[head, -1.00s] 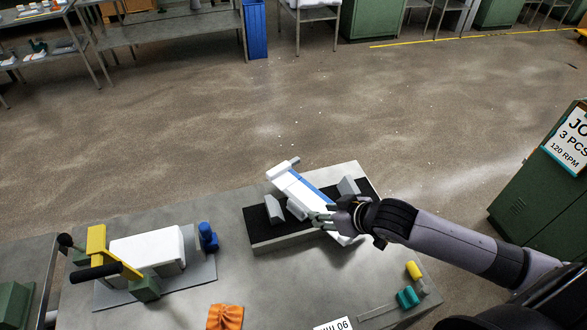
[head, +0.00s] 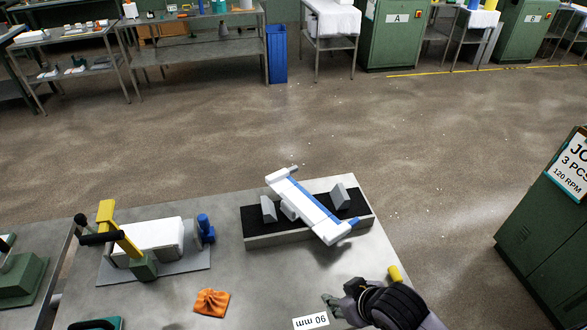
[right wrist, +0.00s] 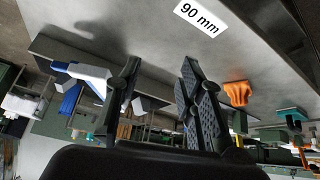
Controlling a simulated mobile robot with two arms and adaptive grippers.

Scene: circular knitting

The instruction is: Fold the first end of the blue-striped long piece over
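The white long piece with a blue stripe (head: 305,203) lies diagonally across a black-topped grey fixture (head: 257,241). Its far-left end has a wider white part, and its near-right end shows a white part with a blue tip. I cannot tell whether either end is folded. My right gripper (head: 342,303) is in front of the fixture, over the table, apart from the piece. In the right wrist view its two fingers (right wrist: 160,68) are spread with nothing held between them. The piece also shows there at the left (right wrist: 82,74). My left gripper is not in view.
Grey wedge blocks (head: 341,195) stand on the fixture. To the left is a white block device with a yellow lever (head: 106,215). An orange cloth (head: 211,302), a "90 mm" label (head: 310,321) and a yellow cylinder (head: 396,274) lie nearer. Table between cloth and fixture is clear.

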